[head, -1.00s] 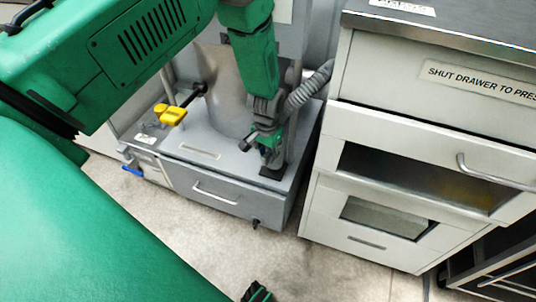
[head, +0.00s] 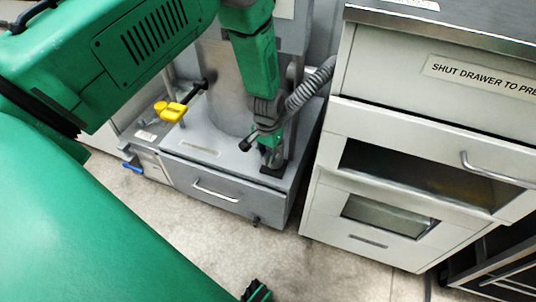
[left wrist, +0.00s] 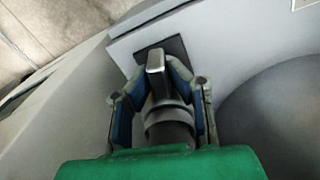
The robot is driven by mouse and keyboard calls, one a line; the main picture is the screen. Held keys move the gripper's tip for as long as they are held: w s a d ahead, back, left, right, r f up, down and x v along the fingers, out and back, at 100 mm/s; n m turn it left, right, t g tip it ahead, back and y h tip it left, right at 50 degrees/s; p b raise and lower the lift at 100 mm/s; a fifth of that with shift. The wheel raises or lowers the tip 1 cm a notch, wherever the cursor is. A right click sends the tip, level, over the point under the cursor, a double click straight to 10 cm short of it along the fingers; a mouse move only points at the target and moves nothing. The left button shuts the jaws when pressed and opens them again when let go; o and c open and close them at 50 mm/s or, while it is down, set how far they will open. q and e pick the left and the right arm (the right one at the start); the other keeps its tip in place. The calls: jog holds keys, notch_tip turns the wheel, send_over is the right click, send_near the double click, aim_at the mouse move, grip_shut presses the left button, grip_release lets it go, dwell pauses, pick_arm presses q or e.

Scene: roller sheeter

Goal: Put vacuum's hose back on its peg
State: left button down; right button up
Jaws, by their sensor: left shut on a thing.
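The vacuum's ribbed grey hose (head: 312,84) comes from behind the white cabinet and curves down to my left gripper (head: 273,148). In the left wrist view my gripper (left wrist: 161,92) is shut around the hose's dark round end piece (left wrist: 170,128), with a flat grey metal tip (left wrist: 156,62) between the fingers. The gripper is low over the grey machine base (head: 222,147), above a black square pad (head: 273,168), which also shows in the left wrist view (left wrist: 175,47). I cannot make out the peg for certain. My right gripper is not clearly seen.
A grey upright drum (head: 226,85) stands on the base, left of my gripper. A yellow handle (head: 171,111) sticks out farther left. The white cabinet (head: 400,135) with drawers stands close on the right. The floor (head: 330,265) in front is clear.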

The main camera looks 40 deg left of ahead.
pick_arm(q)
jog(key=shift+f+b, duration=0.4)
jog(key=shift+f, duration=0.35)
dwell(0.3)
jog(key=c, duration=1.4)
grip_release()
jog(key=shift+r, duration=0.2)
notch_tip(320, 180, up, 12)
jog(key=shift+s+f, duration=0.1)
jog(key=shift+f, duration=0.15)
